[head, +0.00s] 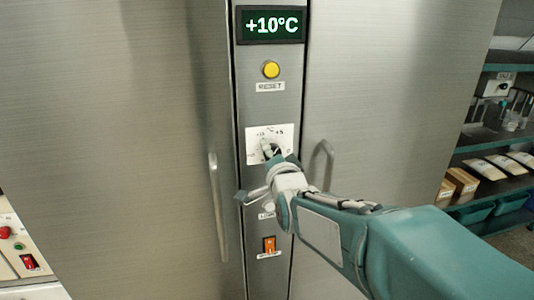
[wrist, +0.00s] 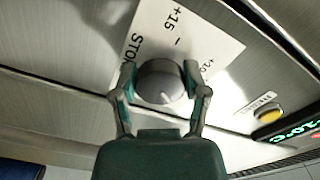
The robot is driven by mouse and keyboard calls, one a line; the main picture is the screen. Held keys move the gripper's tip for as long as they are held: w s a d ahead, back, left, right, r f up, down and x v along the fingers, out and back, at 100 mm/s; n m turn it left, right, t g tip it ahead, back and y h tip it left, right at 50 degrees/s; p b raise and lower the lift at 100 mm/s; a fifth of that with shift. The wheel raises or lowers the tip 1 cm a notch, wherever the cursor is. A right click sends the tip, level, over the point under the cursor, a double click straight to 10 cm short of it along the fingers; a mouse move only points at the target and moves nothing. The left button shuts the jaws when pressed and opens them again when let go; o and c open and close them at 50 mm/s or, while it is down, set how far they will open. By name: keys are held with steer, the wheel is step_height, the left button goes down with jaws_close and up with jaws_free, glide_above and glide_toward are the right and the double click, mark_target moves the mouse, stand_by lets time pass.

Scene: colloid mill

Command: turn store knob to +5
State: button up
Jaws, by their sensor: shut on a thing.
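The store knob (wrist: 161,82) is a round grey knob on a white dial plate (wrist: 205,47) with printed marks, of which "+15" and part of "STO" can be read in the wrist view. My gripper (wrist: 160,88) has one finger on each side of the knob and is shut on it. In the head view the dial plate (head: 284,133) sits mid-panel, and my gripper (head: 272,156) hides most of the knob. The knob's pointer direction cannot be told clearly. The green display (head: 271,24) above reads +10°C.
A yellow reset button (head: 271,69) sits above the dial. Steel doors with upright handles (head: 217,190) flank the panel. Shelves (head: 490,160) stand at the right, and a control box (head: 20,245) at the lower left.

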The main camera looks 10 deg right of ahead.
steer(key=o, duration=1.1)
steer(key=shift+o, duration=0.2)
steer(key=s, duration=1.2)
steer(key=shift+f, duration=0.2)
steer(key=s+f+n+g, duration=1.1)
steer(key=s+n+g, duration=0.1)
steer(key=s, duration=0.3)
steer(key=shift+s, duration=0.3)
